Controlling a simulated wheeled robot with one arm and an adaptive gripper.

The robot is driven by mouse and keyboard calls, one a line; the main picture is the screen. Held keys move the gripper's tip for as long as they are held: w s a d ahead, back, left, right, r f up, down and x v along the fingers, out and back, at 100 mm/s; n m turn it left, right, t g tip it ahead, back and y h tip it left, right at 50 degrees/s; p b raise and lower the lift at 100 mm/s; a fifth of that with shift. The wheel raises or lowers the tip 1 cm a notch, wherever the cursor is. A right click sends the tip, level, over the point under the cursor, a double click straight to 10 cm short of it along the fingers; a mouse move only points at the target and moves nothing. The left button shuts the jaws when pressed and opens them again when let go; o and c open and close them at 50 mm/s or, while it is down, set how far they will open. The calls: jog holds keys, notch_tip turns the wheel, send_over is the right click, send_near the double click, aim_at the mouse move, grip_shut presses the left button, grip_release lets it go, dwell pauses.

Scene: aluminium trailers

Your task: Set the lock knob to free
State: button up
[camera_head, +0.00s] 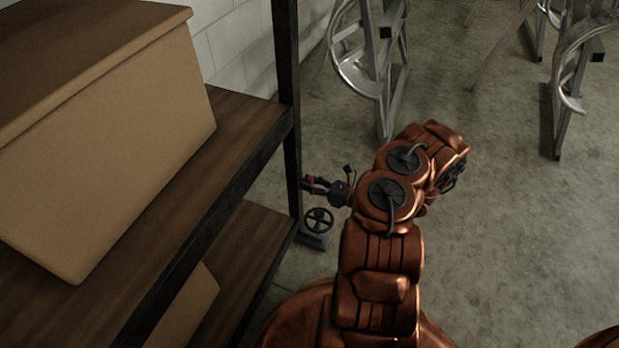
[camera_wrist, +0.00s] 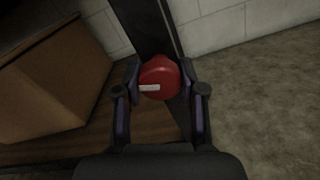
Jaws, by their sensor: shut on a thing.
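The lock knob (camera_wrist: 159,78) is red and round with a pale bar-shaped mark on its face, in the upper middle of the wrist view. My gripper (camera_wrist: 160,90) is shut on it, with one finger on each side. In the head view my gripper (camera_head: 312,183) reaches left from my copper arm to the dark shelf post, and only a bit of red shows between its fingers. I cannot read any lettering on the knob.
A dark-framed wooden shelf (camera_head: 228,112) with a large cardboard box (camera_head: 110,150) stands at the left. A small handwheel (camera_head: 318,220) on a base is just below my gripper. Metal stands with silver rings (camera_head: 355,70) are at the back.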

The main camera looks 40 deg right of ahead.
jog(key=m+p, duration=0.1)
jog(key=m, duration=0.2)
jog(key=shift+m, duration=0.4)
jog(key=m, duration=0.3)
jog(key=shift+m+p, duration=0.3)
jog(key=shift+p, duration=0.1)
jog(key=m, duration=0.6)
jog(key=shift+r+m+p, duration=0.1)
jog(key=shift+m+p, duration=0.2)
jog(key=o, duration=1.2)
jog(key=shift+c, duration=0.2)
jog(key=shift+s, duration=0.1)
